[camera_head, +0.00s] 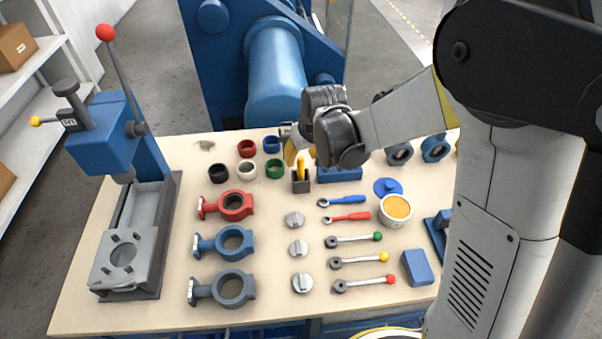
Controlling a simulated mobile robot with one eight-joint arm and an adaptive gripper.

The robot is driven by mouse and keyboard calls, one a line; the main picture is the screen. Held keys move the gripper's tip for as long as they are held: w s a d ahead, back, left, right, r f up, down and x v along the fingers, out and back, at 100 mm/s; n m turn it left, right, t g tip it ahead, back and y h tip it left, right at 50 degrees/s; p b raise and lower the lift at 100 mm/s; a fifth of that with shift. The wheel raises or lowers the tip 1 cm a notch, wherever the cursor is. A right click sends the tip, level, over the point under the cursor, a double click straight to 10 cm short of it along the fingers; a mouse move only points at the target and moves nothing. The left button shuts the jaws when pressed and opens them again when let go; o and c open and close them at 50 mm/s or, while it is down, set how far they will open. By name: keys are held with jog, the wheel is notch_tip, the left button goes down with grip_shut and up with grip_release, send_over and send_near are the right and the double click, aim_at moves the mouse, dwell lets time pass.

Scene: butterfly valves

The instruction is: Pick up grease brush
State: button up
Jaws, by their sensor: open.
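A small dark holder (300,186) stands near the back middle of the table. A thin yellow handle (301,166) stands upright in it; it looks like the grease brush, but its bristles are hidden. My gripper (291,148) is open at the end of my arm, reaching in from the right. Its fingers are at or just above the top of the yellow handle. The dark wrist covers part of this area, and I cannot tell whether the fingers touch the handle.
An open pot of orange grease (397,207) stands right of centre, near a blue lid (388,187). Valve bodies (232,242), discs (298,249), coloured rings (247,148) and levers (358,261) cover the table. A blue press (110,150) stands left.

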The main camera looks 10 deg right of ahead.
aim_at(303, 162)
jog(key=b+x, duration=0.2)
jog(key=x, duration=0.3)
jog(key=shift+s+d+f+b, duration=0.2)
jog(key=shift+s+f+b, duration=0.05)
jog(key=shift+s+b, duration=0.15)
jog(key=shift+w+f, duration=0.15)
jog(key=shift+f, duration=0.05)
jog(key=shift+r, duration=0.1)
grip_shut()
